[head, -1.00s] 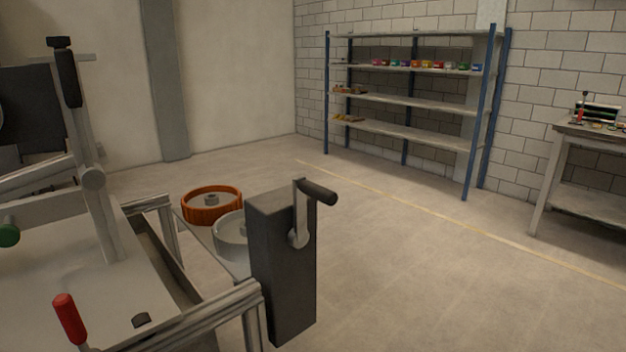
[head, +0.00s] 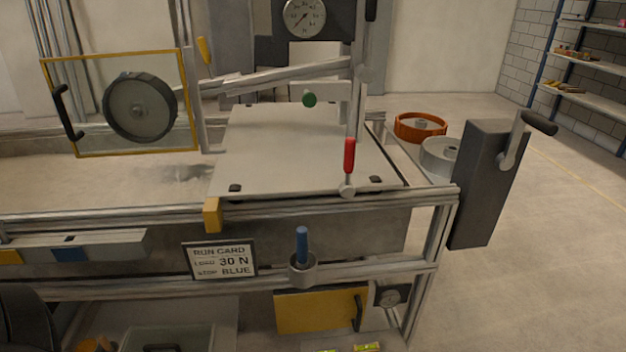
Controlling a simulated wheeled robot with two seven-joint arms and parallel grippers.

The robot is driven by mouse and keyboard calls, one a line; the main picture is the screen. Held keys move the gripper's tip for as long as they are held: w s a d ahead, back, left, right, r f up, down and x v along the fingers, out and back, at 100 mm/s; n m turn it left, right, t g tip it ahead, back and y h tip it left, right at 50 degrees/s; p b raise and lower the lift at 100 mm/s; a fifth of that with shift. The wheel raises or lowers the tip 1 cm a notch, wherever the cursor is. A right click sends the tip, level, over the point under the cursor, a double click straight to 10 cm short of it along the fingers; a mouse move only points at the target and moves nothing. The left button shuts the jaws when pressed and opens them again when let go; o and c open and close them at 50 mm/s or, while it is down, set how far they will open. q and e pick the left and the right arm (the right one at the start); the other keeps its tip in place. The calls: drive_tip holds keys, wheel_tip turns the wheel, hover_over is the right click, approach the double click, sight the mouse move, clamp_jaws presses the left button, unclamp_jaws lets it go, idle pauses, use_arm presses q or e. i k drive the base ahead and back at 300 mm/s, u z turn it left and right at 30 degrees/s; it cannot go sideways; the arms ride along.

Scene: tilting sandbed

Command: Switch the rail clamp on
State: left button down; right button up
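A lever with a red handle (head: 349,156) stands upright at the front right corner of the white plate (head: 270,150), its round pivot at the front rail (head: 100,216). A blue-handled lever (head: 302,245) stands upright in a round grey mount below the rail. A yellow block (head: 212,215) sits on the front rail, left of the red lever. No label shows which of these is the rail clamp. Neither gripper shows in the head view. A dark rounded shape at the bottom left corner may be part of my arm.
A run card (head: 220,260) reads 30 N, stop blue. A crank box (head: 485,180) stands at the right end, beside an orange wheel (head: 420,127) and a grey wheel. A yellow-framed panel (head: 185,105) with a black handle stands at left. Open floor lies at right.

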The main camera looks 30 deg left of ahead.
sight(346, 189)
drive_tip(key=u, duration=0.85)
drive_tip(key=i, duration=0.5)
drive_tip(key=z, duration=1.35)
drive_tip(key=k, duration=0.6)
drive_tip(key=u, duration=0.75)
